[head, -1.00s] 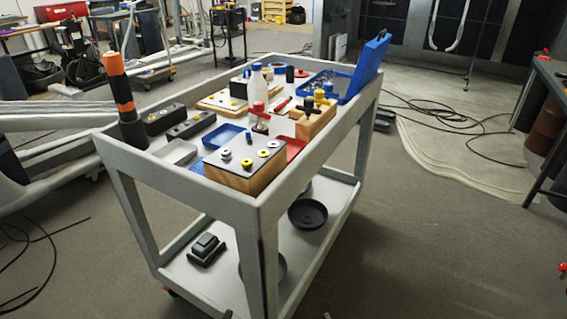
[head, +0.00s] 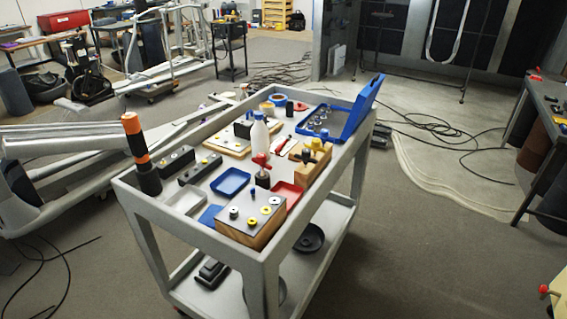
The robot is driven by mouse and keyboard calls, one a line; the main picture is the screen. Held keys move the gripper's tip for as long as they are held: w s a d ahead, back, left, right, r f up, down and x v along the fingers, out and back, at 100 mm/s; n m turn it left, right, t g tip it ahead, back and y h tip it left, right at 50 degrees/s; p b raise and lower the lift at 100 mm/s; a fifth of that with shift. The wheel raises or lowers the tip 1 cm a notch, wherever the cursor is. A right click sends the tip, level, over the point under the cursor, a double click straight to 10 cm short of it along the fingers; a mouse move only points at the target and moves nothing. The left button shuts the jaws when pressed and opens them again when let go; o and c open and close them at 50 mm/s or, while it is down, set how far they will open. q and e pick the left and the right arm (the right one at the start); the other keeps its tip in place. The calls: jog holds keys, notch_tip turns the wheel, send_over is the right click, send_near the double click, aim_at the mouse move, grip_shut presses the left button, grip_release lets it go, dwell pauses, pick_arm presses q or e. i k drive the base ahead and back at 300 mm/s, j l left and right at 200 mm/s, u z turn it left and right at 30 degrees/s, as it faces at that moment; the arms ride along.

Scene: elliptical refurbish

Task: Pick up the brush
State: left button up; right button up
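I cannot clearly make out a brush. A thin red-handled item (head: 281,142) lies on the top of the grey cart (head: 208,222), to the right of the white bottle (head: 259,132); it is too small to tell whether it is the brush. Neither of my grippers shows in the head view.
The cart top holds an open blue case (head: 352,115), a wooden block with knobs (head: 250,220), blue and red trays, and an orange-and-black cylinder (head: 138,150) at the left corner. Black dishes stand on the lower shelf. A bench (head: 546,105) is at right; floor between is mostly clear.

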aim_at(279, 148)
jog(key=u, duration=0.45)
jog(key=i+l+u, duration=0.1)
jog(key=l+u, duration=0.3)
jog(key=i+l+u, duration=0.1)
jog(key=l+u, duration=0.15)
jog(key=u, duration=0.2)
jog(key=l+u, duration=0.5)
jog(key=l, duration=0.55)
jog(key=k+l+u, duration=0.1)
jog(key=l, duration=0.55)
jog(key=k+l+u, duration=0.1)
jog(key=l, duration=0.55)
jog(key=k+l+u, duration=0.1)
jog(key=l, duration=0.55)
